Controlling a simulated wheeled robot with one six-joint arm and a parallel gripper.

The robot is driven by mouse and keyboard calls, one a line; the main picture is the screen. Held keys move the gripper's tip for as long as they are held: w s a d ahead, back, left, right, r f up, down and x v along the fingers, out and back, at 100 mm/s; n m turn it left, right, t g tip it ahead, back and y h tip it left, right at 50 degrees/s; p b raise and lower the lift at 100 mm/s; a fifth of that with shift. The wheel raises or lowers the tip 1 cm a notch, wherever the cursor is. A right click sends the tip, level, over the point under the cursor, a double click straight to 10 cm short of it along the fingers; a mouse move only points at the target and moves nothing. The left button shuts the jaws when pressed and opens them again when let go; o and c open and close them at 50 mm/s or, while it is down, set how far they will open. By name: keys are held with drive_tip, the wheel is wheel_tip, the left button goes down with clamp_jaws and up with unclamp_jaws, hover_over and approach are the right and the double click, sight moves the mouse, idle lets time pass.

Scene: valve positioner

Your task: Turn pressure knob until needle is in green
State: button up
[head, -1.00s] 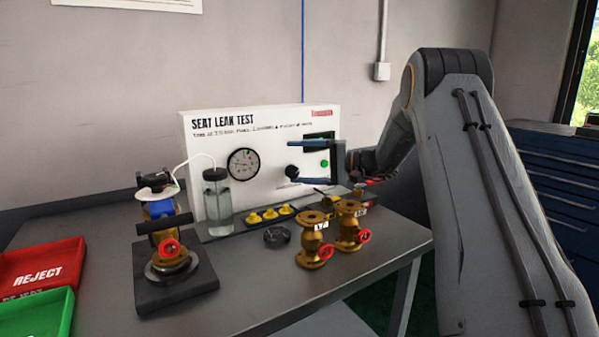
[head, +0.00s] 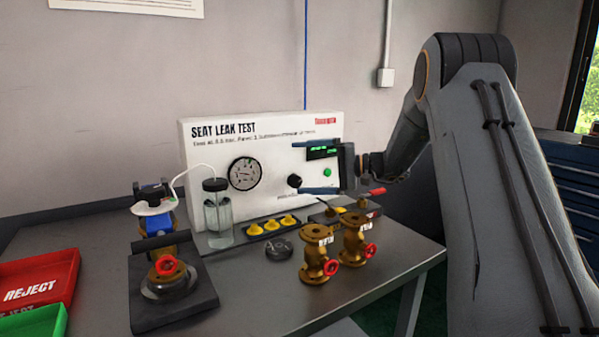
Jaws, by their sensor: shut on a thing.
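The white seat leak test panel (head: 215,160) stands at the back of the bench. Its round gauge (head: 244,173) has a dark needle; its exact reading and any green band are too small to make out. The black pressure knob (head: 294,181) sits on the panel, right of the gauge. My gripper (head: 296,167) reaches in from the right, with one finger above the other and a wide gap between. The knob shows near the lower fingertip and well below the upper one. I cannot tell whether the lower finger touches it.
A lit display (head: 322,153) and green button (head: 327,172) are by my fingers. Two brass valves (head: 316,255) (head: 353,243) stand below. A water cylinder (head: 217,210) and a clamped valve (head: 160,240) are left, beside the red reject tray (head: 40,283).

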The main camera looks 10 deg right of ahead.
drive_tip(key=s+d+r, duration=0.2)
drive_tip(key=s+r, duration=0.1)
drive_tip(key=shift+s+r, duration=0.25)
drive_tip(key=shift+s, duration=0.05)
drive_tip(key=c, duration=0.8)
drive_tip(key=shift+s+d+f, duration=0.15)
drive_tip(key=shift+d+f, duration=0.1)
drive_tip(key=shift+d, duration=0.6)
drive_tip(key=shift+s+d+f, duration=0.2)
drive_tip(key=shift+d, duration=0.7)
drive_tip(key=shift+s+d+f, duration=0.15)
drive_tip(key=shift+d+f, duration=0.1)
drive_tip(key=shift+d, duration=0.6)
